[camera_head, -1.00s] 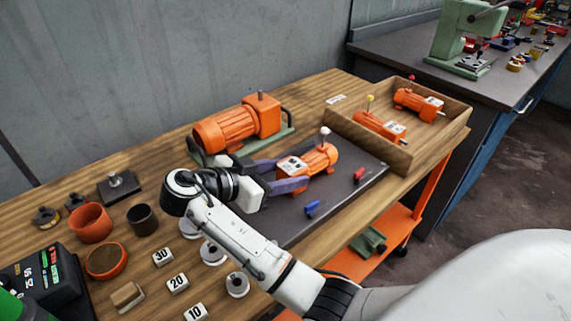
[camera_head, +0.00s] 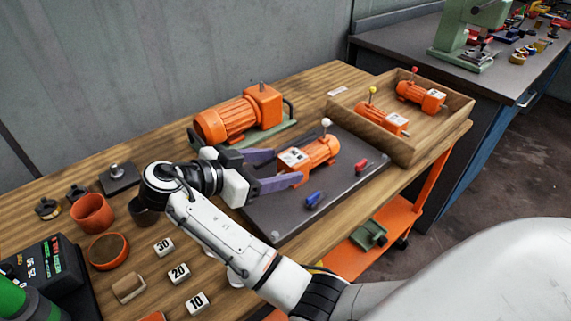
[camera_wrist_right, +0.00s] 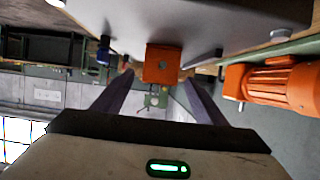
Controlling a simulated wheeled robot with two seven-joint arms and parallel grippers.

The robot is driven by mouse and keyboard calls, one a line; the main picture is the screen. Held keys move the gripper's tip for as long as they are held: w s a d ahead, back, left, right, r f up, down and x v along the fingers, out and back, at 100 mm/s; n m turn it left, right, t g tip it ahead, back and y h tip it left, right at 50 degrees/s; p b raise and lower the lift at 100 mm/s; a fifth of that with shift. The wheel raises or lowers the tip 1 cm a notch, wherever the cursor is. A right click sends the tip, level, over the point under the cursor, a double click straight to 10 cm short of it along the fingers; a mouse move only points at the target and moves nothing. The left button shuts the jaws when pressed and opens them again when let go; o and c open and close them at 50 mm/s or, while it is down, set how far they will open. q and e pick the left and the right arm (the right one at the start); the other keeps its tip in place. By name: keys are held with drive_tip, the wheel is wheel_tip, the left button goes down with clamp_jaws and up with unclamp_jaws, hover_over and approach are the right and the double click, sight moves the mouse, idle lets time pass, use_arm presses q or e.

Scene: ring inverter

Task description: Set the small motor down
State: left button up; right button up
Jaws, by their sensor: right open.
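The small orange motor (camera_head: 318,154), with a white knob on a stalk and a pale label plate, rests on the dark grey mat (camera_head: 352,192). My right gripper (camera_head: 287,167) is open at the motor's left end, fingers spread and pointing toward it, with nothing held. In the right wrist view, the motor's square orange end (camera_wrist_right: 162,64) lies between and just beyond the open fingertips (camera_wrist_right: 159,76). Whether a finger touches it is unclear. My left gripper is not in view.
A larger orange motor (camera_head: 228,121) on a green base stands behind. A wooden tray (camera_head: 440,137) at right holds two small motors. Blue (camera_head: 314,200) and red (camera_head: 362,165) pieces lie on the mat. Cups and numbered blocks (camera_head: 179,273) occupy the bench's left.

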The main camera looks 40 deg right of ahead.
drive_tip(key=shift+v, duration=2.1)
